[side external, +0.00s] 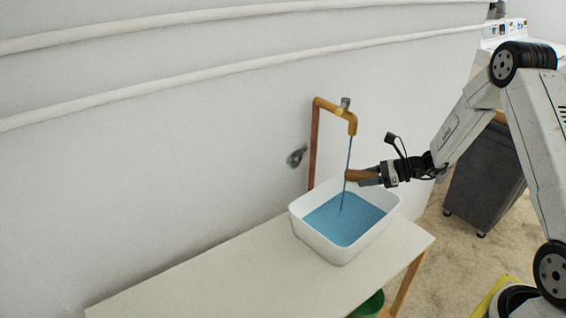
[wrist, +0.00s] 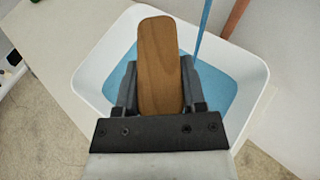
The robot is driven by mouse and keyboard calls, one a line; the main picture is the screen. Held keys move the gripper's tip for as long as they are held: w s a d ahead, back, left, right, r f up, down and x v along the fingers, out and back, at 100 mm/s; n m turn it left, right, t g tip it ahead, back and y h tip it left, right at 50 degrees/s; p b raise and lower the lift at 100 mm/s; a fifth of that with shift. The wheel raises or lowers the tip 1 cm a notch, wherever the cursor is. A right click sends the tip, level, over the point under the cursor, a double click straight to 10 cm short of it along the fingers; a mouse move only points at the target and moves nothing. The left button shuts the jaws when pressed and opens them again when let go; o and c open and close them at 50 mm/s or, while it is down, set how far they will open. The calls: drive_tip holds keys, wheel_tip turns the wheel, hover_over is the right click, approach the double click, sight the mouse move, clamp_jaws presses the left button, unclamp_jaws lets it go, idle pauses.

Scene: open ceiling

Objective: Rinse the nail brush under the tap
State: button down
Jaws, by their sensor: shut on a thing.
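My gripper (side external: 371,180) is shut on the wooden nail brush (wrist: 159,65), with a jaw on each side of it in the wrist view. The brush (side external: 354,174) is held above the white basin, and its bristles cannot be made out. The brass tap (side external: 338,110) on its copper pipe runs a thin blue stream of water (side external: 348,160). In the side view the stream passes at the brush's tip; whether it touches the brush I cannot tell. In the wrist view the stream (wrist: 203,32) falls to the right of the brush, apart from it.
The white basin (side external: 309,234) holds blue water and stands on a pale table (side external: 220,272). The table is clear to the left of the basin. A wall with pipes (side external: 240,66) runs behind. A green container (side external: 370,303) is below and a grey bin (side external: 484,181) stands at right.

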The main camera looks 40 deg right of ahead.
drive_tip(key=shift+s+a, duration=0.25)
drive_tip(key=shift+s, duration=1.05)
drive_tip(key=shift+r, duration=0.1)
idle(0.6)
drive_tip(key=s+a+r, duration=0.1)
drive_tip(key=s+r, duration=0.3)
drive_tip(key=s, duration=0.1)
idle(0.7)
drive_tip(key=shift+w+f, duration=0.1)
